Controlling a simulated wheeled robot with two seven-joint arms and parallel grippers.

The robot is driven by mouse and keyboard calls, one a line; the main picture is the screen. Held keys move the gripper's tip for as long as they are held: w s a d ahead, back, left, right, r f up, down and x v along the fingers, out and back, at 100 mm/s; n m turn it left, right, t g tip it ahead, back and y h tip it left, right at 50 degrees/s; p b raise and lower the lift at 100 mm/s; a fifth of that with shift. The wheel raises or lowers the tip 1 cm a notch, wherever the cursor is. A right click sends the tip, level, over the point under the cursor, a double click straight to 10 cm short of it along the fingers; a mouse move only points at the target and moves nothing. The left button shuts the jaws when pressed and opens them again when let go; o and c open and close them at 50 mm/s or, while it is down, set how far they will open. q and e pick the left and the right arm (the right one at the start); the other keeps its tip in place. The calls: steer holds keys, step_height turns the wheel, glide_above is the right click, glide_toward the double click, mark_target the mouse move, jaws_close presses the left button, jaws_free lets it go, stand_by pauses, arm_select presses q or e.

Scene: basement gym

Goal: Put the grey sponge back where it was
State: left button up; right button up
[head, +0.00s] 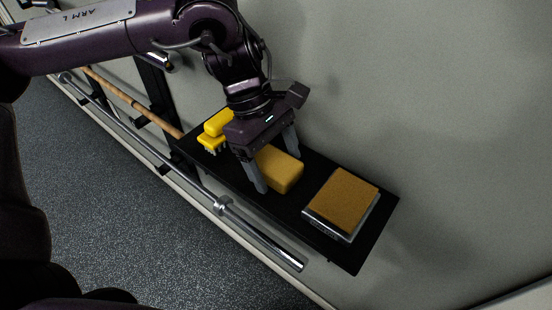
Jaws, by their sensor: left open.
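I see no grey sponge in the head view. A yellow sponge-like block (283,172) lies on a black wall shelf (352,258). My left gripper (277,173) is open above the shelf, pointing down, with one finger on each side of the yellow block. The gripper body hides the block's far left part, and I cannot tell whether the fingers touch it. A flat brown-topped pad (342,199) lies on a silver tray or base (326,229) at the shelf's right end. My right gripper is not in view.
A yellow brush (214,132) with bristles lies on the shelf just left of my gripper. A chrome bar (262,246) and a wooden bar (123,95) run along the wall near the shelf's front. The grey wall rises right behind the shelf.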

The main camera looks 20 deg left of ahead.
mark_target(277, 161)
arm_select(q)
steer(key=v, duration=0.6)
steer(key=p+v, duration=0.2)
steer(key=v, duration=0.2)
steer(key=shift+r, duration=0.35)
steer(key=shift+w+a+r+p, duration=0.15)
steer(key=shift+a+r+p, duration=0.25)
steer(key=shift+r, duration=0.1)
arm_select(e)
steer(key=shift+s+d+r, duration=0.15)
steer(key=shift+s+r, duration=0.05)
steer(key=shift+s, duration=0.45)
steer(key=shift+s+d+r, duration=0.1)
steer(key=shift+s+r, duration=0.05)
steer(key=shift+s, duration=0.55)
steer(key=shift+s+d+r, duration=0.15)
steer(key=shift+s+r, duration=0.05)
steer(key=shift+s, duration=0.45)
